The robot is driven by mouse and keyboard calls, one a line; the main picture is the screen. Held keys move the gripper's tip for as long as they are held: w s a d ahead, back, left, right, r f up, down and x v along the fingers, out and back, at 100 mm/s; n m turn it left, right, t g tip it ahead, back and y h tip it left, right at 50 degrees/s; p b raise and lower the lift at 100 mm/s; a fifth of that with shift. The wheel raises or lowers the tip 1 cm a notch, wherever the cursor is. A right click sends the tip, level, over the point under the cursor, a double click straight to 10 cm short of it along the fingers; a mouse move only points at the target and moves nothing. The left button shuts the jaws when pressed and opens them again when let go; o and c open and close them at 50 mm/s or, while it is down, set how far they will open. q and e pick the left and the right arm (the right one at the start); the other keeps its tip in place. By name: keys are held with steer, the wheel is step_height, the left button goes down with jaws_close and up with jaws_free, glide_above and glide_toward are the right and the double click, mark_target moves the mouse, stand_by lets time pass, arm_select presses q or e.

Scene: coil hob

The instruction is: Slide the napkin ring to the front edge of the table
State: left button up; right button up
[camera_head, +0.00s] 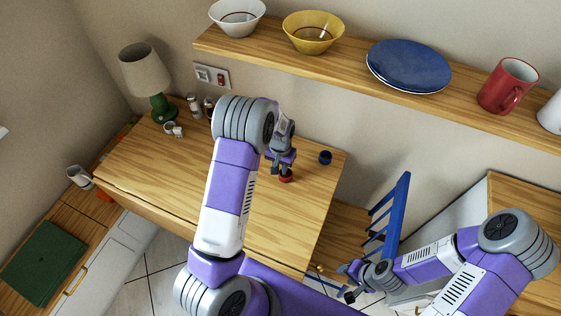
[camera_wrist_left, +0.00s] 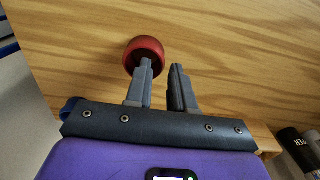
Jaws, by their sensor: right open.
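A small red round piece (camera_head: 286,177), which I take to be the napkin ring, sits on the wooden table (camera_head: 150,165), toward its right part. In the left wrist view the red piece (camera_wrist_left: 144,54) is at the tip of the left-hand finger, outside the gap. I cannot tell whether they touch. My left gripper (camera_head: 284,165) points down at it; in the wrist view its fingers (camera_wrist_left: 162,68) stand a little apart with nothing between them. The finger hides part of the red piece. My right gripper (camera_head: 345,283) is open and empty, off the table's right side.
A small blue round piece (camera_head: 325,157) stands right of the red one. A lamp (camera_head: 147,80), shakers (camera_head: 194,106) and a white cup (camera_head: 171,128) stand at the back left. A shelf (camera_head: 350,73) with dishes runs above. A blue chair (camera_head: 389,220) stands at the right.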

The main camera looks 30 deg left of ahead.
arm_select(q)
steer(key=shift+f, duration=1.5)
jaws_close()
